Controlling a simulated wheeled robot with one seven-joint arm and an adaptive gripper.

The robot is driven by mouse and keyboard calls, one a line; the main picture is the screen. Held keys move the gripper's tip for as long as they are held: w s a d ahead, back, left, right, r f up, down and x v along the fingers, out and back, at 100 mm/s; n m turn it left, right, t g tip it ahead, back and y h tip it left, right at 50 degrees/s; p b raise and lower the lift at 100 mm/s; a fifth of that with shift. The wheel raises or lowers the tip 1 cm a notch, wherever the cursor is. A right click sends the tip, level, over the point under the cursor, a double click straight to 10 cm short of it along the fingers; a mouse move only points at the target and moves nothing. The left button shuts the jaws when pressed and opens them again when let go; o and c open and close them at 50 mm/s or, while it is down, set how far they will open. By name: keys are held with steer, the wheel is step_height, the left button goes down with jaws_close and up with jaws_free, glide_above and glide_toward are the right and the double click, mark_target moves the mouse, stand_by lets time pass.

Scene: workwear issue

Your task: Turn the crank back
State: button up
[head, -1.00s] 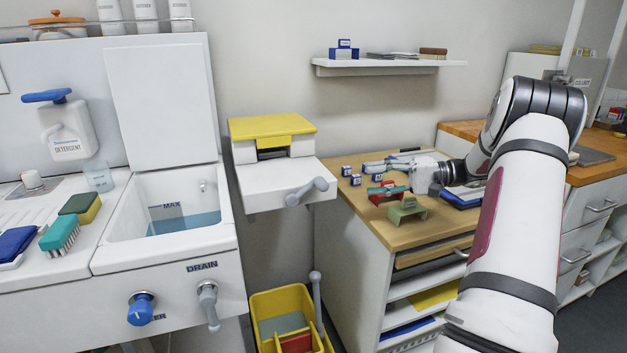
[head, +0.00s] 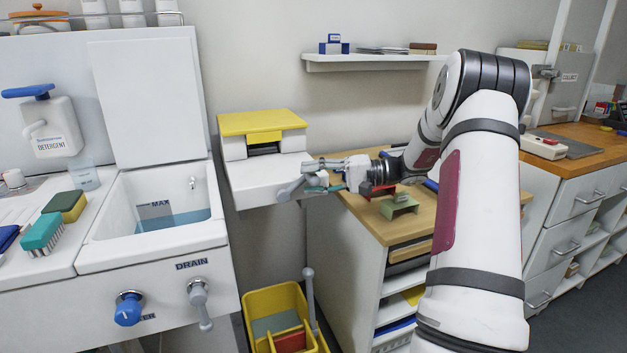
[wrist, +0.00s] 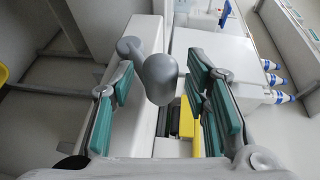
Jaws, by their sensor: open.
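The grey crank (head: 288,190) sits on the front of a white box with a yellow top (head: 262,122). In the wrist view, the crank's rounded grey handle (wrist: 160,78) stands between my finger pads, with gaps on both sides. Its arm runs left to a grey hub (wrist: 130,47). My gripper (head: 316,178) is open at the crank's handle end, and its fingers partly hide the handle in the head view. The green-padded fingers also show in the wrist view (wrist: 162,100).
A wooden-topped bench (head: 425,222) with a green block (head: 399,205) lies below and right of my gripper. A sink (head: 150,270) stands at left, and a yellow bin (head: 262,300) stands below the box. A wall shelf (head: 372,62) hangs above.

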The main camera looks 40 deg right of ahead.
steer(key=shift+c, duration=0.6)
jaws_close()
steer(key=shift+a+r, duration=0.1)
steer(key=shift+r, duration=0.05)
steer(key=shift+w+a+r+n+g+h+p, duration=0.1)
steer(key=shift+a+r+n+g+h+p, duration=0.25)
steer(key=shift+h, duration=0.2)
steer(key=shift+w+a+r+n+g+h+p, duration=0.15)
steer(key=shift+a+r+g+h+p, duration=0.15)
steer(key=shift+r+h, duration=0.2)
steer(key=shift+w+a+f+n+g+h+p, duration=0.3)
steer(key=shift+w+a+n+g+h+p, duration=0.55)
steer(key=shift+a+h, duration=1.4)
steer(key=shift+w+a+f+n+g+h+p, duration=0.35)
steer(key=shift+a+g+h+p, duration=0.65)
steer(key=shift+a+h+p, duration=1.15)
steer(key=shift+w+a+f+n+g+h+p, duration=0.25)
steer(key=shift+w+a+n+g+h+p, duration=0.5)
steer(key=shift+a+h, duration=1.5)
steer(key=shift+s+d+h, duration=0.15)
steer(key=shift+d+h, duration=0.3)
steer(key=shift+h, duration=0.15)
